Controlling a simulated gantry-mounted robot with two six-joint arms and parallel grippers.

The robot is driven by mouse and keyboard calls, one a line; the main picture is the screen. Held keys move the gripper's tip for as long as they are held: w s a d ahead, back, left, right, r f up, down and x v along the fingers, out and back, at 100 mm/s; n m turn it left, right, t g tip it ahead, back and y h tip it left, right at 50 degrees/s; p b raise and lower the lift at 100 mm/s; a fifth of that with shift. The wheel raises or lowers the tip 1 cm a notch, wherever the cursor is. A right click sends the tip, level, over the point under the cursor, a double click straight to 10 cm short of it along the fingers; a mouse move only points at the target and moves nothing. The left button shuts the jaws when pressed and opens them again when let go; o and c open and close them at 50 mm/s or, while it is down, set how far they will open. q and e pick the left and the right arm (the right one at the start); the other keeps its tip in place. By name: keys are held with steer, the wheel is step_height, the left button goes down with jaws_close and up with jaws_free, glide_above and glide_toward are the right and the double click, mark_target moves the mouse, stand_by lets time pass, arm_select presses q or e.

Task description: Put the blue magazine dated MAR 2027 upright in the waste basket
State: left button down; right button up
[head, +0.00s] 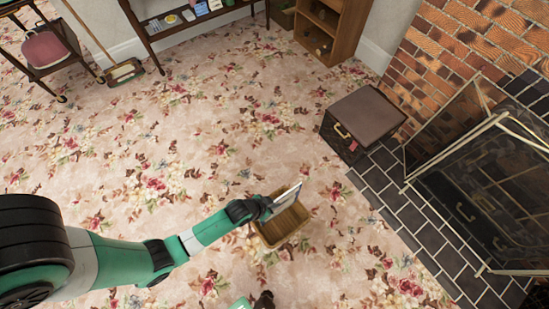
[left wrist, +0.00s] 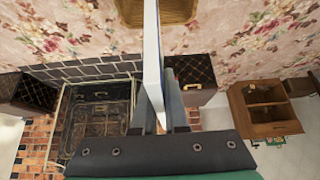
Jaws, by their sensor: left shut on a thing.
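My left gripper (head: 272,205) is shut on a thin, pale magazine (head: 288,195). In the head view the magazine sticks out past the fingers, over the far side of the wooden waste basket (head: 284,238). In the left wrist view the magazine (left wrist: 151,55) is seen nearly edge-on between the fingers, white with a strip of blue along one side. No date can be read. The basket (left wrist: 178,12) is partly cut off at the top of that view. My right gripper (head: 264,300) shows only in part at the bottom edge; its fingers cannot be made out.
A dark box-like case (head: 364,118) stands right of the basket, by the brick hearth (head: 400,205) and fireplace screen (head: 480,190). A wooden cabinet (head: 333,28) and a dark shelf table (head: 185,25) stand at the back. Open flowered carpet (head: 170,130) surrounds the basket.

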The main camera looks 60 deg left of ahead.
arm_select(q)
step_height(320, 180, down, 4)
steer(key=b, duration=1)
glide_above(274, 215)
step_height(274, 215, down, 7)
steer(key=f, duration=0.1)
steer(key=f+b, duration=0.1)
steer(key=f, duration=0.1)
steer(key=shift+w+a+f, duration=0.15)
steer(key=shift+w+a, duration=0.1)
steer(key=shift+f, duration=2.65)
steer(key=c, duration=0.9)
jaws_free()
steer(key=shift+o, duration=0.2)
